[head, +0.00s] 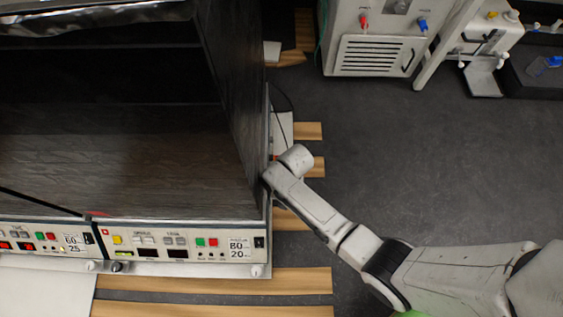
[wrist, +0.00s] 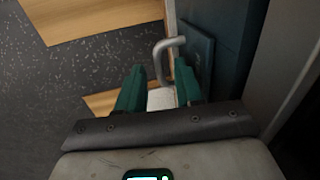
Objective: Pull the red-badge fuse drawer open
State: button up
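In the wrist view, my gripper (wrist: 160,86) shows two green fingers standing apart, with no object visibly clamped between them. A bent grey metal handle (wrist: 167,50) shows just beyond the fingertips, next to a dark teal panel (wrist: 197,50). I cannot tell whether the handle touches a finger. No red badge shows on this panel, so I cannot tell whether it is the red-badge fuse drawer. In the head view, my arm reaches to the right side of the large dark shaker cabinet (head: 237,100); the fingers and handle are hidden there.
A control strip (head: 150,240) with buttons and displays runs along the cabinet's front. A white unit with a vent grille (head: 380,56) stands at the back, with a small stand (head: 483,78) to its right. Dark floor (head: 400,150) right of the cabinet is clear.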

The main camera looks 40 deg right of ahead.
jog(key=shift+f, duration=0.25)
jog(key=shift+c, duration=0.5)
grip_shut()
dwell(0.9)
